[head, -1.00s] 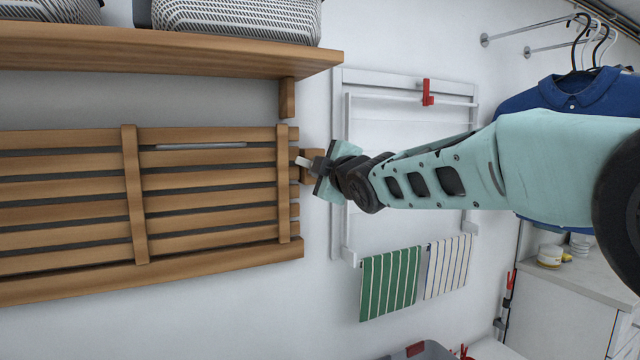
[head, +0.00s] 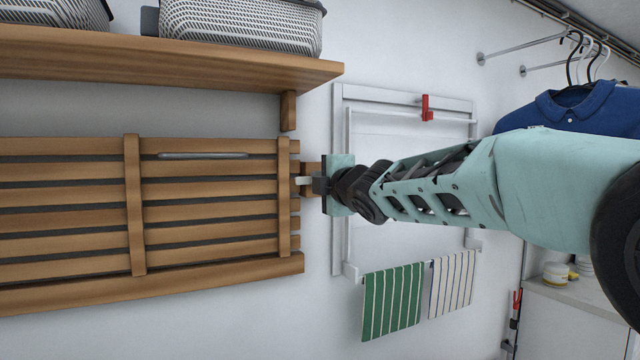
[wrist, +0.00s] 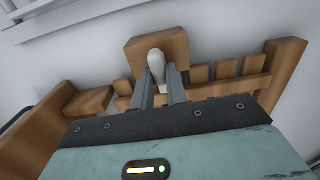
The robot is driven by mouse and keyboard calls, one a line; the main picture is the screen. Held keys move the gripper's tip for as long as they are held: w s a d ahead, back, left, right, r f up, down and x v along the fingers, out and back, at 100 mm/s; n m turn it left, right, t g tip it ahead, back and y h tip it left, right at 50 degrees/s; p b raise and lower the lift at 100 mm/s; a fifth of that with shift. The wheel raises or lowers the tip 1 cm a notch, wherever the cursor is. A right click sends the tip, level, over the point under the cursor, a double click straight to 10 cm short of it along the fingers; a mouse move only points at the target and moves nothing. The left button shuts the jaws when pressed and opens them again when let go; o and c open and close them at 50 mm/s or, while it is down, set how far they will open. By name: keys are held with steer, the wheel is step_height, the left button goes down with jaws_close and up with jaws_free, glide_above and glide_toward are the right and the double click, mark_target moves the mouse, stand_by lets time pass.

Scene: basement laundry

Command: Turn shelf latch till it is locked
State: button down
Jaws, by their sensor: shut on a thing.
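The shelf latch (head: 303,181) is a small pale lever on a wooden block (head: 311,168) at the right end of the slatted wooden shelf (head: 208,167), which is folded flat against the wall. In the head view the lever lies about level. My gripper (head: 312,184) reaches it from the right. In the wrist view the latch's rounded pale end (wrist: 157,62) sits between the two grey fingers of my gripper (wrist: 160,82), in front of the block (wrist: 175,42). The fingers are shut on it. The lever's pivot is hidden.
A fixed wooden shelf (head: 170,62) with woven baskets (head: 240,28) is above. A white drying rack (head: 348,215) with a red clip and striped towels (head: 391,302) is on the wall behind my arm. A blue shirt (head: 580,112) hangs at right.

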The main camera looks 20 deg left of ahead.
steer(key=c, duration=1.4)
jaws_free()
steer(key=b+v, duration=0.8)
steer(key=v, duration=0.9)
steer(key=shift+s+b, duration=0.2)
steer(key=shift+b, duration=0.2)
steer(key=shift+d, duration=0.1)
steer(key=shift+f, duration=0.1)
